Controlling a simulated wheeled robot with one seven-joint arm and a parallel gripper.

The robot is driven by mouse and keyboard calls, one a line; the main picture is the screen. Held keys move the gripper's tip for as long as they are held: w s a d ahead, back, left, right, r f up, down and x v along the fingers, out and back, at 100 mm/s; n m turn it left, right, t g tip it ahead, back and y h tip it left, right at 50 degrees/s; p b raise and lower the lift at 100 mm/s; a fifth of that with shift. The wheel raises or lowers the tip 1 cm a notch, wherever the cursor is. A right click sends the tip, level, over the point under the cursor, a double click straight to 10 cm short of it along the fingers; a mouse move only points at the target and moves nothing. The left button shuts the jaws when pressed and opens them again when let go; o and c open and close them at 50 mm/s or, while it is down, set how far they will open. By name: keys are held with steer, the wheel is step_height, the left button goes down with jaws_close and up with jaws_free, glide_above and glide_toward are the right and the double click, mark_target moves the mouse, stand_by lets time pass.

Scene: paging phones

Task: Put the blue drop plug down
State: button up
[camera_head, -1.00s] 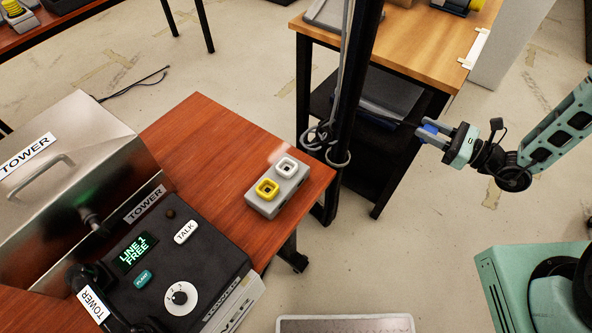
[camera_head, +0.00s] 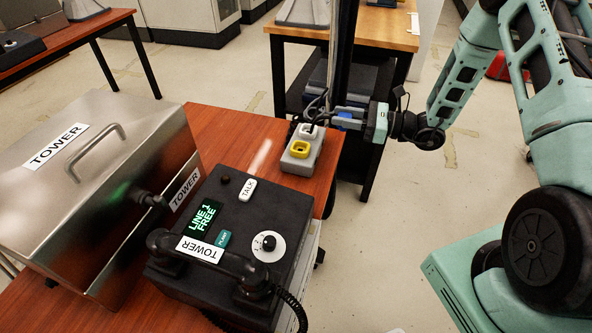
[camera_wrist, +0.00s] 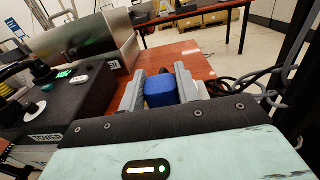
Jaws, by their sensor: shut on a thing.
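My gripper (camera_head: 338,116) is shut on the blue drop plug (camera_head: 344,122), at the right edge of the red-brown table. In the wrist view the blue plug (camera_wrist: 160,92) sits between the two grey fingers (camera_wrist: 160,74), with the wooden tabletop beyond. A grey socket block (camera_head: 302,158) with a white-rimmed socket (camera_head: 309,131) and a yellow-rimmed socket (camera_head: 299,149) stands on the table, just left of the fingertips. I cannot tell the plug's exact height. The block is not clear in the wrist view, perhaps hidden behind the plug.
A black TOWER phone (camera_head: 238,228) and a steel TOWER box (camera_head: 95,170) fill the table's left and front. Loose dark cables (camera_head: 318,108) hang by a post behind the block. Bare wood (camera_head: 235,130) lies left of the block.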

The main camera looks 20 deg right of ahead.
steer(key=w+a+r+b, duration=0.3)
steer(key=a+b, duration=0.8)
steer(key=b, duration=1.7)
steer(key=shift+m+t, duration=0.3)
steer(key=shift+t, duration=0.1)
steer(key=f+b, duration=0.1)
steer(key=f, duration=0.1)
steer(key=f+b, duration=0.1)
steer(key=f, duration=0.2)
steer(key=s+f+b, duration=0.1)
steer(key=f, duration=0.2)
steer(key=shift+f, duration=0.15)
steer(key=shift+f+b, duration=0.3)
steer(key=shift+f, duration=0.05)
steer(key=o, duration=1)
steer(key=shift+r, duration=0.1)
